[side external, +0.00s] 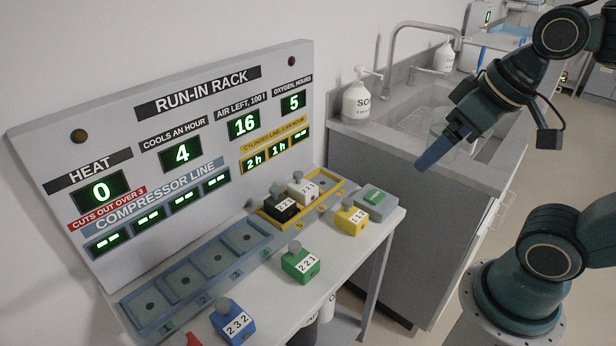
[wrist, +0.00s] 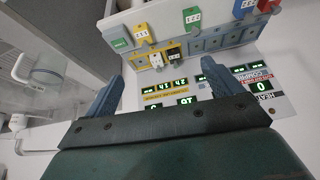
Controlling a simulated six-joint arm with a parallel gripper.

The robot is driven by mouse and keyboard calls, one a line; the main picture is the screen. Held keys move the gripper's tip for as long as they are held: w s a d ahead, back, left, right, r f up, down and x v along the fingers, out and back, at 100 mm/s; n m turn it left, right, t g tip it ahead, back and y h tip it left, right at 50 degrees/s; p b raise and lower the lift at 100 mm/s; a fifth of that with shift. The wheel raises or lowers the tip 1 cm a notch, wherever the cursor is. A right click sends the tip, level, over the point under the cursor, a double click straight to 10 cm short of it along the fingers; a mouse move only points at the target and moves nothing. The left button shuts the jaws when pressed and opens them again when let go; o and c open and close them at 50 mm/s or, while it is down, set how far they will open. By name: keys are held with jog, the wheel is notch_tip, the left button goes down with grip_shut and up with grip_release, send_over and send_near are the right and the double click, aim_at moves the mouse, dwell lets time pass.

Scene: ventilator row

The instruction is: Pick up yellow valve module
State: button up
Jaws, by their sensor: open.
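The yellow valve module (side external: 351,219) has a grey knob and a label that reads 112. It stands upright on the white shelf of the rack, just in front of the yellow tray's right end. In the wrist view the yellow valve module (wrist: 142,36) shows near the top, left of centre. My gripper (side external: 436,153) is open and empty, in the air to the right of and above the module, in front of the sink counter. In the wrist view the blue fingers of my gripper (wrist: 164,84) are spread wide, with nothing between them.
Black (side external: 281,206) and white (side external: 303,188) modules sit in the yellow tray (side external: 335,189). Green (side external: 300,264) and blue (side external: 233,322) modules stand in front of the empty blue tray (side external: 197,276). A red piece (side external: 192,340) shows lower left. A grey box with a green button (side external: 374,196) is beside the yellow module.

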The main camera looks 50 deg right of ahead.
jog(key=w+d+f+m+g+y, duration=0.1)
jog(key=w+d+f+m+g, duration=0.1)
jog(key=w+f+m, duration=0.3)
jog(key=w+d+f+m+g, duration=0.15)
jog(key=w+m, duration=0.25)
jog(key=w, duration=0.4)
jog(key=w+d+f+m+g+y, duration=0.1)
jog(key=w+d+f+m, duration=0.2)
jog(key=f, duration=0.3)
jog(key=w+d+f+m+g+y, duration=0.1)
jog(key=w+d+f+m+y, duration=0.1)
jog(key=d+f+m, duration=0.3)
jog(key=shift+w+d+f+y, duration=0.15)
jog(key=shift+w+f+y, duration=0.15)
jog(key=shift+w+f, duration=0.55)
jog(key=shift+s+f, duration=0.1)
jog(key=shift+f, duration=0.1)
send_over(350, 215)
jog(key=d, duration=0.2)
notch_tip(350, 215, down, 7)
jog(key=shift+s+f, duration=0.1)
jog(key=shift+f, duration=0.05)
jog(key=shift+a+f, duration=0.1)
jog(key=shift+f, duration=0.1)
jog(key=shift+x, duration=2.65)
